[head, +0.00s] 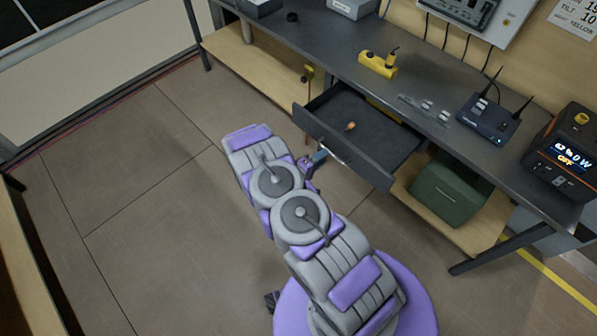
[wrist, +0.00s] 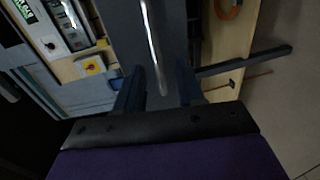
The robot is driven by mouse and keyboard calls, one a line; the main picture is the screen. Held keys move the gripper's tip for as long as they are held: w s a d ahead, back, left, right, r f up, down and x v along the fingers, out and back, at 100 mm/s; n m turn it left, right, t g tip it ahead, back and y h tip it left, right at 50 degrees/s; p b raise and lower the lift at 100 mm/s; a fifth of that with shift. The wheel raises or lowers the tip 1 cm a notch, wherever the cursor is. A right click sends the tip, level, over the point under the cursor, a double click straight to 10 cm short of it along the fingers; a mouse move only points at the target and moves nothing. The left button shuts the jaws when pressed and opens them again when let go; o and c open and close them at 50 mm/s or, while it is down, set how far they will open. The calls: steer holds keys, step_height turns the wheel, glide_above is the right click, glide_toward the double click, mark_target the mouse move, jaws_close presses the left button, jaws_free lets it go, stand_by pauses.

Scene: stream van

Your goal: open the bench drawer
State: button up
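The bench drawer (head: 368,172) is pulled well out from under the dark bench top in the head view. Its inside shows, with a small orange-brown item (head: 350,126) lying in it. My gripper (head: 320,157) is at the drawer front, by the handle. In the wrist view the shiny bar handle (wrist: 152,45) runs down the dark drawer front and its lower end lies between the two fingers of my gripper (wrist: 158,88). The fingers are spread, with gaps visible on both sides of the bar.
A green box (head: 450,192) stands on the lower shelf right of the drawer. The bench top (head: 425,82) carries a yellow tool (head: 378,64), a router (head: 488,120) and an orange-black power unit (head: 565,150). A bench leg (head: 500,247) stands at the right. The floor at left is clear.

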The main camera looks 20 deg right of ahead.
steer(key=p+v, duration=0.1)
steer(key=v, duration=1.3)
steer(key=shift+a+p, duration=0.25)
steer(key=shift+p, duration=0.15)
steer(key=shift+s+a, duration=0.15)
steer(key=shift+a, duration=0.1)
